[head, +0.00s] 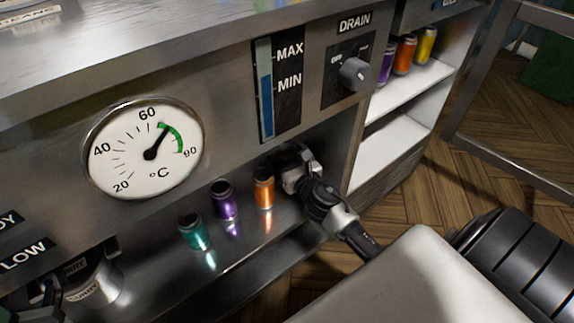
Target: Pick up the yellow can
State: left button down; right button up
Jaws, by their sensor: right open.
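The yellow can (426,45) stands upright at the right end of a row on the upper white shelf, at the top right of the head view. My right gripper (292,168) is open over the steel ledge, just right of an orange can (264,188), well left of and below the yellow can. Its fingers are small and dark here, and what lies behind them is hidden. A dark part at the bottom left corner looks like my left gripper (45,303); its jaws cannot be made out.
A purple can (224,200) and a teal can (196,232) stand on the ledge. Another purple can (387,63) and an orange-red can (404,55) stand left of the yellow one. The lower white shelf (392,142) looks empty. A metal frame (510,170) stands at right.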

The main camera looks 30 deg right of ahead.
jog(key=c, duration=1.1)
jog(key=shift+c, duration=0.4)
jog(key=shift+r, duration=0.2)
